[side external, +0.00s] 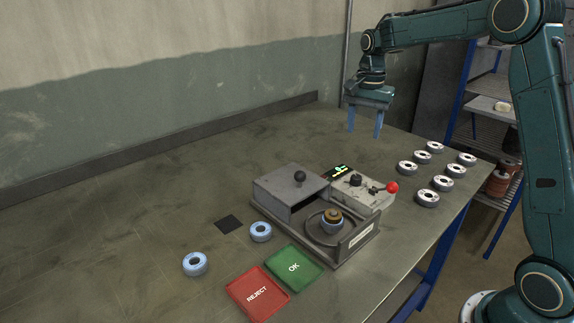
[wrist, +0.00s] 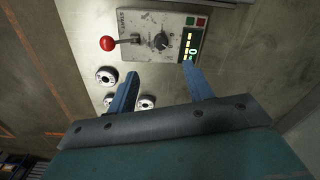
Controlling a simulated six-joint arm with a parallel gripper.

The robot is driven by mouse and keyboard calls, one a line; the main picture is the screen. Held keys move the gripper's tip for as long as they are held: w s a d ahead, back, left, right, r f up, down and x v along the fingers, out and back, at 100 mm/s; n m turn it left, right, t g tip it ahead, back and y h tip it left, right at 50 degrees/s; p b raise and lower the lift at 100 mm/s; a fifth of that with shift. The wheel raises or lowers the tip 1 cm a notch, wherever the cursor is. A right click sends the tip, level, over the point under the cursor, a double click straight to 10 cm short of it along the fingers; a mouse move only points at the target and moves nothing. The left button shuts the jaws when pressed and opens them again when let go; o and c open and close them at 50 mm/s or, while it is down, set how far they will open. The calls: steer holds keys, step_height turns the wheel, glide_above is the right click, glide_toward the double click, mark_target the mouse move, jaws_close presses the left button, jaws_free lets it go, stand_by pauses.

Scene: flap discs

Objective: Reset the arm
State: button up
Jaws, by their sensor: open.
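My gripper (side external: 365,119) is open and empty, held in the air above the far part of the table. Its two blue fingers also show in the wrist view (wrist: 160,88), pointing toward the control box (wrist: 160,40) with nothing between them. Several white-and-dark flap discs (side external: 428,198) lie in rows at the table's right side. Two light blue discs (side external: 195,264) lie at the front left. A test machine (side external: 290,192) stands mid-table with a brass-topped spindle (side external: 332,216) that has a blue ring around its lower part.
A red REJECT pad (side external: 257,293) and a green OK pad (side external: 293,267) lie in front of the machine. A small black square (side external: 229,224) is left of it. A red-knobbed lever (side external: 391,187) sticks up from the control box. Shelves (side external: 488,100) stand beyond the right edge. The table's back left is clear.

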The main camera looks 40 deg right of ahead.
steer(key=s+a+r+n+t, duration=0.3)
steer(key=s+a+r+n, duration=0.45)
steer(key=s+a, duration=0.35)
steer(key=s+a+f+n+t, duration=0.1)
steer(key=s+a+n, duration=0.1)
steer(key=s, duration=0.6)
steer(key=s+a+f+n+t, duration=0.1)
steer(key=s+a+n, duration=0.1)
steer(key=s+n, duration=0.3)
steer(key=shift+s+a+f, duration=0.4)
steer(key=shift+s, duration=1.65)
steer(key=shift+w+r, duration=0.1)
steer(key=shift+w, duration=0.05)
